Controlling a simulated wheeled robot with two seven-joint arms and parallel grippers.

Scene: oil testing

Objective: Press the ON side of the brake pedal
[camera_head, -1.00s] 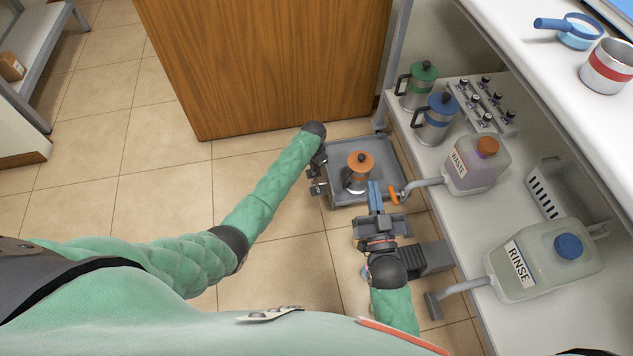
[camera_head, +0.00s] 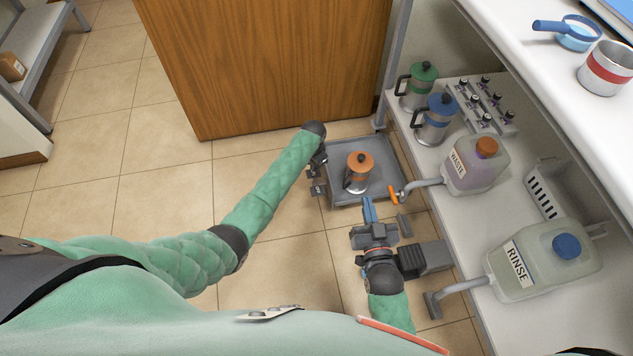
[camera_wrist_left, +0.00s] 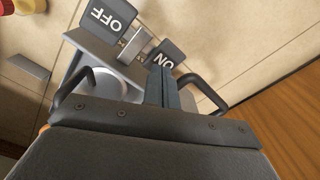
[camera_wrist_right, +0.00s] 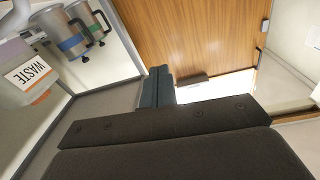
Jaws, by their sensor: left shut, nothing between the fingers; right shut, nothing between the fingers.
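The brake pedal has two dark pads in the left wrist view: the ON pad (camera_wrist_left: 166,58), partly hidden behind my fingers, and the OFF pad (camera_wrist_left: 107,18) to its left. The pads show small at the left edge of the grey tray (camera_head: 347,197) in the head view. My left gripper (camera_wrist_left: 163,82) is shut and empty, its fingertips at the ON pad; I cannot tell whether they touch it. My right gripper (camera_head: 368,206) is shut and empty, just below the tray in the head view; its blue fingers also show in the right wrist view (camera_wrist_right: 157,82).
An orange-lidded pot (camera_head: 358,173) stands on the tray. An orange tap handle (camera_head: 393,194) is close to my right gripper. The shelf at right holds the WASTE jug (camera_head: 470,168), RINSE jug (camera_head: 545,270) and two pots. A wooden cabinet (camera_head: 265,65) stands behind.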

